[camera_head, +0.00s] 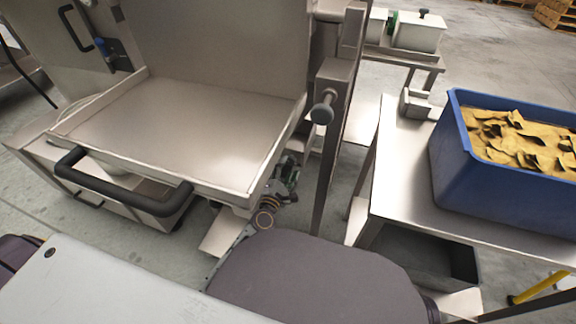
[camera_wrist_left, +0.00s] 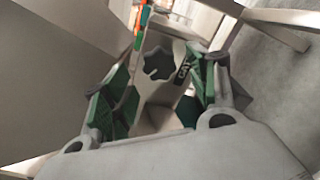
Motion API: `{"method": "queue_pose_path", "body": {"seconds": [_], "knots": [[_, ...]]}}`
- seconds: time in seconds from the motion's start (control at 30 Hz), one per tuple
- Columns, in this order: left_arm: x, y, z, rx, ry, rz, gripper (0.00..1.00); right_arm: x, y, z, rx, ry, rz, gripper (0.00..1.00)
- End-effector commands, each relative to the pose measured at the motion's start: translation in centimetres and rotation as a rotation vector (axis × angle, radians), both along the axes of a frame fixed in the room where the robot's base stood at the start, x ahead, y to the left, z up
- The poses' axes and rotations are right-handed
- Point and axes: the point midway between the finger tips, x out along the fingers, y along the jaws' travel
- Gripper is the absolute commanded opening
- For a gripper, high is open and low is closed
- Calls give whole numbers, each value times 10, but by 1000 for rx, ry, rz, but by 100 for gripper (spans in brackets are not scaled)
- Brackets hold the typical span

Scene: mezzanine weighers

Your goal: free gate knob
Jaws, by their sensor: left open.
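The green-padded fingers are apart, and I see no contact with the knob. In the head view my left gripper (camera_head: 287,178) is low beside the steel tray, left of an upright post. A grey round-headed knob (camera_head: 322,112) sticks out from that post, above the gripper. The frames do not show which of the two is the gate knob. My right gripper is not seen.
A steel tray (camera_head: 175,130) with a black bar handle (camera_head: 120,185) stands left of the gripper. The steel post (camera_head: 329,165) rises close on its right. A blue crate (camera_head: 480,205) of yellow-brown pieces sits on a steel table (camera_head: 395,195) at the right.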

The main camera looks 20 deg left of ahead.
Motion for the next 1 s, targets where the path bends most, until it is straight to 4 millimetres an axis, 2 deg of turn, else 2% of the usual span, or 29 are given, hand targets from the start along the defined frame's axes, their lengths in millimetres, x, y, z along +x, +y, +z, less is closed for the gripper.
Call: {"method": "queue_pose_path", "body": {"seconds": [0.7, 1.0], "knots": [[-68, 3, -1, 1, 2, 1, 59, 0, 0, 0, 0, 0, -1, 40], [-79, 3, 0, -1, 1, 1, 59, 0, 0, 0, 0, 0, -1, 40]]}}
